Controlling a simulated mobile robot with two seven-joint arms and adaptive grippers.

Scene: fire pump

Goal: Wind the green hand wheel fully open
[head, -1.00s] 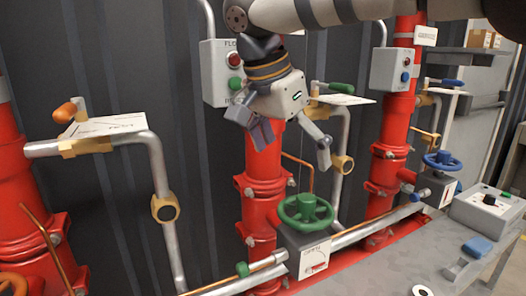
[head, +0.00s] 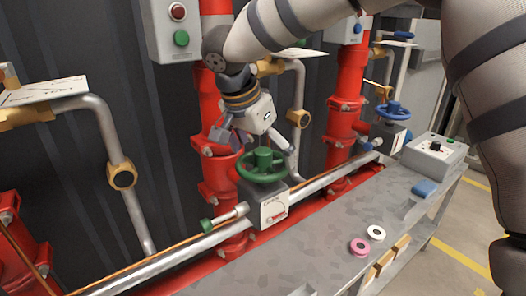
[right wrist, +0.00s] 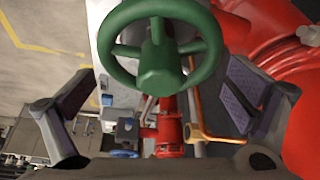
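The green hand wheel (head: 262,166) sits on a grey valve box (head: 270,208) in front of a red pipe. It fills the upper middle of the right wrist view (right wrist: 158,72), with its spokes and hub showing. My right gripper (head: 258,147) is open, just above and behind the wheel in the head view. In the right wrist view its two fingers (right wrist: 158,112) stand wide apart, one on each side, with the wheel apart from both pads. Nothing is held. My left gripper is in neither view.
A blue hand wheel (head: 392,111) stands farther right on a similar valve. A grey control box (head: 434,152) and a blue block (head: 424,188) are on the bench (head: 330,232). A pink ring (head: 360,247) and a white ring (head: 376,232) lie near the bench's front edge.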

